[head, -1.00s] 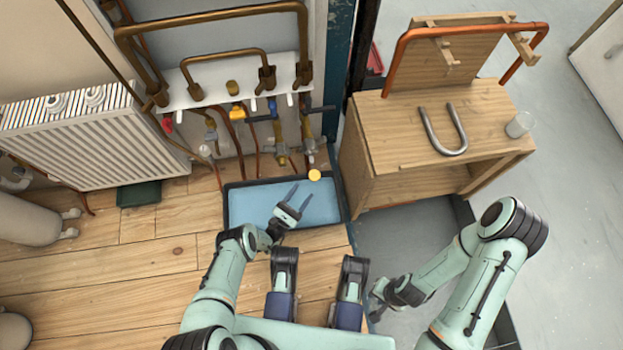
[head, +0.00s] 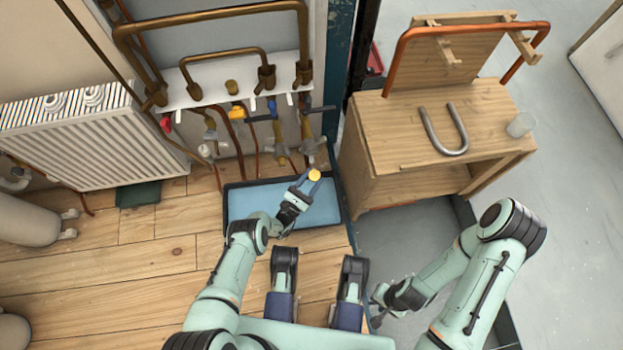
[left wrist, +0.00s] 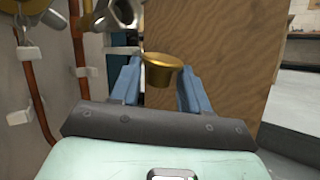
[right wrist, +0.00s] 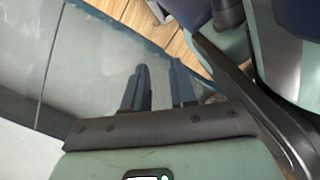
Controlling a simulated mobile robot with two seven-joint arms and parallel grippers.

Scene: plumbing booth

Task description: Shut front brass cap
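The front brass cap (head: 314,175) shows as a small golden disc below the right-hand valve, over the blue tray's back right corner. In the left wrist view the brass cap (left wrist: 162,70) is a flared golden cup between my left gripper's fingertips (left wrist: 158,78). My left gripper (head: 304,183) is open and reaches up to the cap; I cannot tell whether the fingers touch it. My right gripper (right wrist: 160,82) is open and empty, low over the grey floor; in the head view it is near the bottom (head: 378,302).
Copper pipes and valves (head: 277,135) hang on the wall behind the cap. A wooden cabinet (head: 400,150) with a U-shaped pipe (head: 445,145) and a glass (head: 520,125) stands close at the right. A blue tray (head: 245,205) lies below. A white radiator (head: 95,140) is at the left.

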